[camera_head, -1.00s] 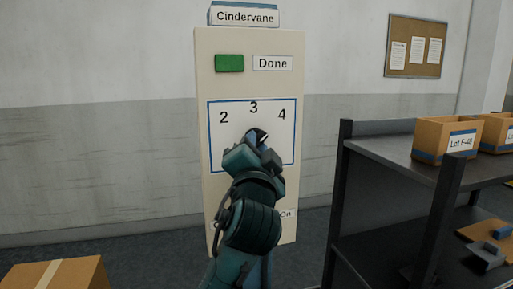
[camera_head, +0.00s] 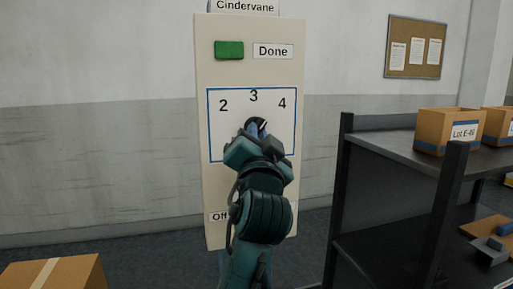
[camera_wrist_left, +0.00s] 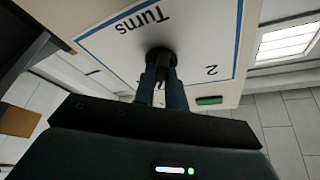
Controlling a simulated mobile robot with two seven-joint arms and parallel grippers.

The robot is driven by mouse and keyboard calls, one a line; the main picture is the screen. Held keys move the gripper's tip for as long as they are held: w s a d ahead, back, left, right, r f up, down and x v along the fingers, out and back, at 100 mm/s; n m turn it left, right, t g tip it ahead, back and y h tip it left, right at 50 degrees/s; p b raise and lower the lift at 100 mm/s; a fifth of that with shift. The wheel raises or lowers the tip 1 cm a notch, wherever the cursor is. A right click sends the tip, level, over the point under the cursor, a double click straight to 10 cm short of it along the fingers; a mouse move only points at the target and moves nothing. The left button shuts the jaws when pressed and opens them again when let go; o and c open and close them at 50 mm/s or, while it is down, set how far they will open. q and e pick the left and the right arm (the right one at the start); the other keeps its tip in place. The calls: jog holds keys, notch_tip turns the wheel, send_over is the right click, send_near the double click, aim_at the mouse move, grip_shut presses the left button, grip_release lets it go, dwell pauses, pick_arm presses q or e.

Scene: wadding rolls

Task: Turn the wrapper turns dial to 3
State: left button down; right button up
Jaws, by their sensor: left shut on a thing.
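The turns dial (camera_head: 262,123) is a dark round knob on the white, blue-edged scale plate (camera_head: 225,146) marked 2, 3 and 4. A small pale mark on it seems to lean to the upper right, between 3 and 4; its exact aim is hard to tell. My left gripper (camera_head: 256,133) is shut on the dial and hides most of it. In the left wrist view both fingers (camera_wrist_left: 161,84) hold the dark dial (camera_wrist_left: 160,56), beside the upside-down word Turns. My right gripper is not in view.
A green button (camera_head: 229,50) labelled Done sits above the scale, and an Off label (camera_head: 219,217) below. A dark shelf (camera_head: 375,146) with labelled cartons (camera_head: 449,132) stands at right. A cardboard box (camera_head: 80,274) is at lower left.

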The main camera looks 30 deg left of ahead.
pick_arm(q)
jog(key=shift+w+d+n+g+y+b, duration=0.1)
jog(key=shift+n+g+y+b, duration=0.5)
jog(key=shift+n+b, duration=1.05)
jog(key=shift+w+d+n+g+y+b, duration=0.1)
jog(key=shift+n+g+y+b, duration=0.15)
jog(key=shift+n+y+b, duration=0.95)
jog(key=shift+w+d+n+g+y+b, duration=0.1)
jog(key=shift+n+g+y+b, duration=0.35)
jog(key=shift+n+b, duration=1.55)
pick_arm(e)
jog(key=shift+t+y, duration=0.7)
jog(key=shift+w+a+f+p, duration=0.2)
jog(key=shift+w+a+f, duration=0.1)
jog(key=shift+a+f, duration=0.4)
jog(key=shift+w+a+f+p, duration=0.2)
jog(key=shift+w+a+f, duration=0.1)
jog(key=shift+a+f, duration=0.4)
pick_arm(q)
jog(key=shift+n, duration=0.45)
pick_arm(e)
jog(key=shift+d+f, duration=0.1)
pick_arm(q)
jog(key=c, duration=1.4)
grip_release()
jog(key=shift+c, duration=0.2)
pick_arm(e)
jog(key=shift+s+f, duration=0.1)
pick_arm(q)
jog(key=shift+a+f, duration=0.1)
